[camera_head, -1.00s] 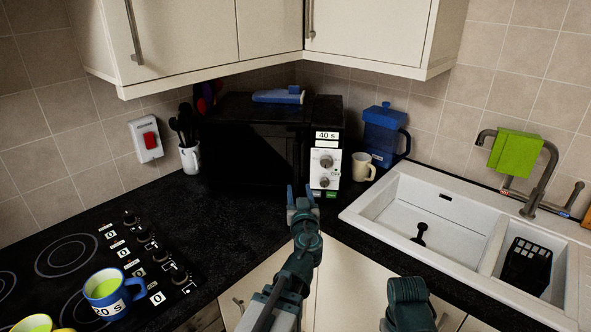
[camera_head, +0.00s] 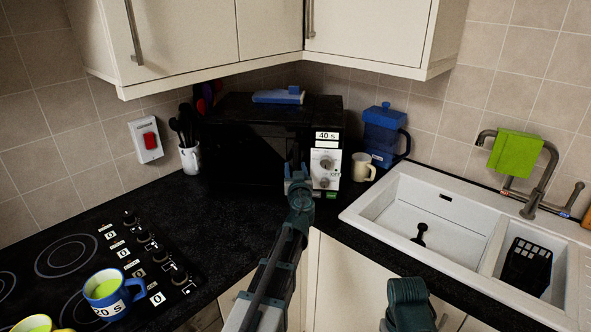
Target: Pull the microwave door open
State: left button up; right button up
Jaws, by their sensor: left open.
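The black microwave (camera_head: 245,150) stands in the corner of the counter, its dark door on the left and a white control panel (camera_head: 325,168) with two knobs on the right. The door looks shut. My left gripper (camera_head: 297,171) is open at the microwave's front, by the seam between door and panel. It hides part of the door's right edge and any handle there. I cannot tell whether it touches the door. Of my right arm, only a dark part (camera_head: 407,303) shows at the bottom; its gripper is not in view.
A beige mug (camera_head: 363,167) and a blue jug (camera_head: 385,134) stand right of the microwave, before the white sink (camera_head: 400,208). A utensil pot (camera_head: 190,158) stands at its left. The hob (camera_head: 75,255) holds a blue mug (camera_head: 106,294). Cupboards (camera_head: 180,40) hang above. Counter before the door is clear.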

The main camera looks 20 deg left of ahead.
pick_arm(q)
grip_shut()
dwell(1.4)
